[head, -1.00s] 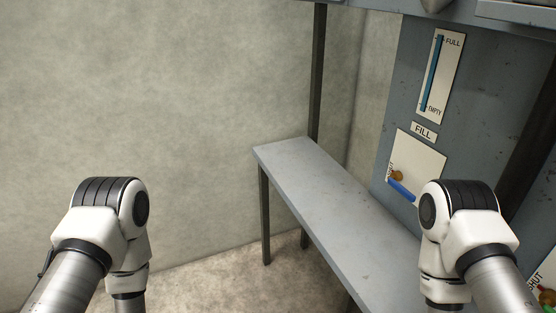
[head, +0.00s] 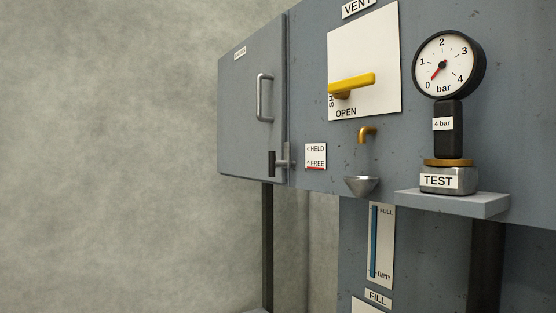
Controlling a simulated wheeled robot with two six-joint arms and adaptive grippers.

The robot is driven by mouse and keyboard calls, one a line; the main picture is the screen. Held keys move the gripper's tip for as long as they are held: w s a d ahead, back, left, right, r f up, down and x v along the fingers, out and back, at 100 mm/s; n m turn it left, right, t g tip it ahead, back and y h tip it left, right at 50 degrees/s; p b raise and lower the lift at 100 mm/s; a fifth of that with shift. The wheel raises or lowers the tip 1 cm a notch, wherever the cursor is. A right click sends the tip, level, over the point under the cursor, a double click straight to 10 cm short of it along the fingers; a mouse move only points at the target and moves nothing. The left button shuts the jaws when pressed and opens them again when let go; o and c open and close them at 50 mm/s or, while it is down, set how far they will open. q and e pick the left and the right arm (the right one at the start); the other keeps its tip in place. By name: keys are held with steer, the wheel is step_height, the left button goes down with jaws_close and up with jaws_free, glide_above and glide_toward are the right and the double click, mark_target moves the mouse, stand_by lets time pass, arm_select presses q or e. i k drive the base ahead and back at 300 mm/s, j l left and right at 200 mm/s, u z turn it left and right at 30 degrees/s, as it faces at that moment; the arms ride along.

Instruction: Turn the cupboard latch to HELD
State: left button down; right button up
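The grey cupboard (head: 240,95) is at the upper left of the head view, with a metal bar handle (head: 262,98) on its door. The cupboard latch (head: 272,164) is at the door's lower right corner. It has an upright black grip and a short grey metal part reaching right across the door edge. A small white label (head: 316,148) to its right reads HELD above FREE, with a red bar under FREE. I cannot tell from the label alone which way the latch is set. Neither of my grippers is in view.
Right of the latch are a yellow VENT lever (head: 352,84) on a white plate, a small brass spout (head: 366,134) over a metal funnel (head: 362,184), and a pressure gauge (head: 448,64) on a shelf (head: 455,204). Open space lies left of the cupboard, before a plain wall.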

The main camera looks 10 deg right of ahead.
mark_target(282, 161)
steer(key=i+j+z, duration=0.1)
steer(key=j, duration=0.25)
steer(key=i+j, duration=0.2)
steer(key=j, duration=0.15)
steer(key=i+j+z, duration=0.15)
steer(key=j, duration=0.25)
steer(key=i+j, duration=0.15)
steer(key=j, duration=0.2)
steer(key=z, duration=0.05)
